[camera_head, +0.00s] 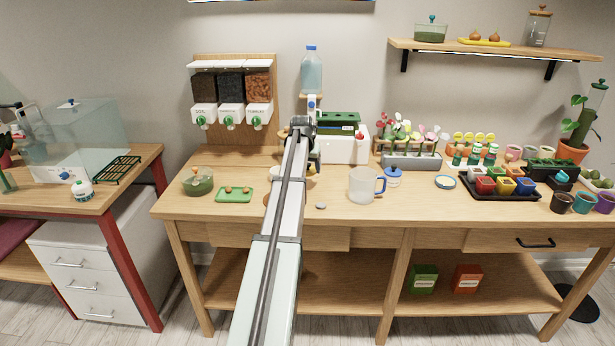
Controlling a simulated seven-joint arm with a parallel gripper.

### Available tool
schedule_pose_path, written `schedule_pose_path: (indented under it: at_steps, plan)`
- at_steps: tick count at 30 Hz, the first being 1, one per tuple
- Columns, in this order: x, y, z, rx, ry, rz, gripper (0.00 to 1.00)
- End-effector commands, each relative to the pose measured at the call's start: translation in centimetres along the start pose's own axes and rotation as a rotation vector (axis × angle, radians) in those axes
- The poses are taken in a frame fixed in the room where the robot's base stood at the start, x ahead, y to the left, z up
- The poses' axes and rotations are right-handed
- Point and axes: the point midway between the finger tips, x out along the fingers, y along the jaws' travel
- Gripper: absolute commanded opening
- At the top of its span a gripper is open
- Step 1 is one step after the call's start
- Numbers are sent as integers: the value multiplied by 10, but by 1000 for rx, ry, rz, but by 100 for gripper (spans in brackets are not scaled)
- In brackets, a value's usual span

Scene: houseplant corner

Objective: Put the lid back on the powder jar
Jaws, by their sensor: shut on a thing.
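My gripper (315,162) is over the middle of the bench, mostly hidden behind my own arm. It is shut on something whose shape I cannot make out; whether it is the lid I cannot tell. Pale, rounded surfaces show low behind the arm, partly covered, and I cannot tell if they belong to the powder jar. To the right, a small white jar with a blue top (393,179) stands upright on the bench. A shallow round dish or lid with a blue rim (445,182) lies farther right.
A clear mug with a blue handle (362,186) stands right of my gripper, with a grey stone (321,206) in front. Dispensers (231,100) and a white-and-green box (343,145) stand behind.

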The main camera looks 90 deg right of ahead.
Motion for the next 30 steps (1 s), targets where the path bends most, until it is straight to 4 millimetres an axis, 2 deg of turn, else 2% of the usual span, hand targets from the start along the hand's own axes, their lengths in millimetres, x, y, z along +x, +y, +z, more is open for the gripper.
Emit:
schedule_pose_path:
  at_steps: [3,7,10,14,17,24,27,30]
  plan:
    - [-18,0,-8,0,2,0,43]
    - [-30,-2,-13,-1,0,0,43]
    - [-36,-11,-14,-11,0,-4,43]
    - [-41,-40,-11,-41,0,-17,43]
    - [-44,-69,-10,-71,0,-30,43]
    - [-48,-124,-18,-114,0,-47,43]
    - [-48,-136,-27,-79,0,-33,43]
    - [-47,-131,-33,-13,-1,-5,43]
